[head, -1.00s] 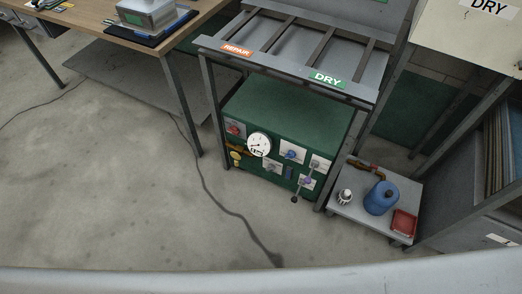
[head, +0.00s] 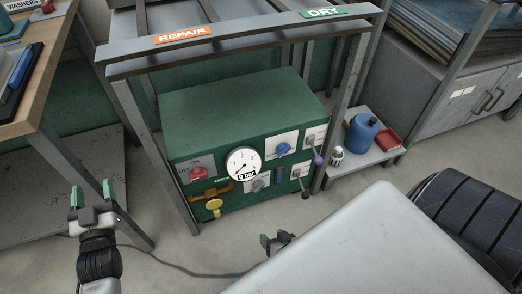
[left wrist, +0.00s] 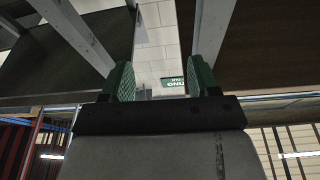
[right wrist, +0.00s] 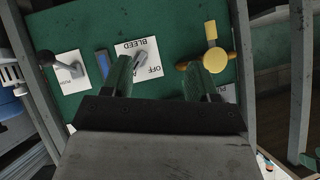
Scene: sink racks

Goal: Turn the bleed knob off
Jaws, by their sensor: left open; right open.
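The bleed knob (head: 258,185) is a small grey knob on a white plate, low on the front of the green panel box (head: 235,105), below the round gauge (head: 243,161). In the right wrist view the bleed knob (right wrist: 140,58) appears upside down, its plate lettered BLEED and OFF. My right gripper (head: 275,241) is open and empty, low in front of the box and apart from the knob; in its wrist view its fingers frame the right part of the bleed plate. My left gripper (head: 92,198) is open and empty, left of the box.
A red ON/OFF knob (head: 199,173), yellow valve (head: 213,205), blue knob (head: 283,149) and levers crowd the same panel. Metal rack legs (head: 155,160) stand at both sides. A low cart (head: 352,163) with a blue bottle (head: 361,134) is right; a workbench (head: 38,70) is left.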

